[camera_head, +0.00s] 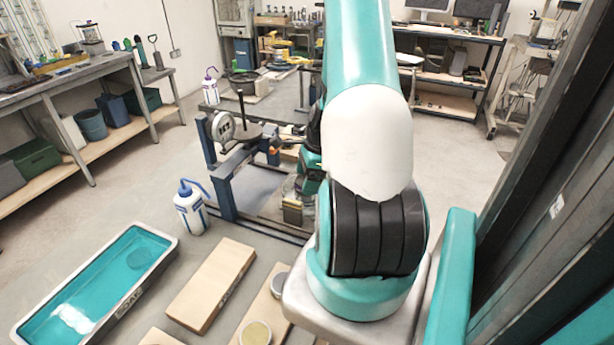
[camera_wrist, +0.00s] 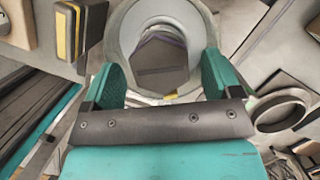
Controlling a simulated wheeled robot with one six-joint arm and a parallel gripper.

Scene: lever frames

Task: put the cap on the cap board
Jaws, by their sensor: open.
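My gripper (camera_wrist: 162,78) is open in the wrist view, with one teal finger at each side. A large grey ring-shaped part (camera_wrist: 128,38) shows between and beyond the fingers; I cannot tell whether they touch it or whether it is the cap. In the head view my arm hides most of the gripper. A wooden board (camera_head: 212,283) with unreadable lettering on its side lies on the floor level at the lower middle. A second board (camera_head: 264,308) beside it bears a small grey round piece (camera_head: 280,285) and a round olive-topped piece (camera_head: 256,334). I cannot tell which board is the cap board.
A teal-lined tray marked SOAK (camera_head: 160,262) lies at the lower left. A white bottle (camera_head: 190,212) stands near a blue frame (camera_head: 225,190) with a round gauge (camera_head: 222,127). A workbench (camera_head: 75,85) lines the left wall. Another grey ring (camera_wrist: 283,111) shows at the wrist view's right.

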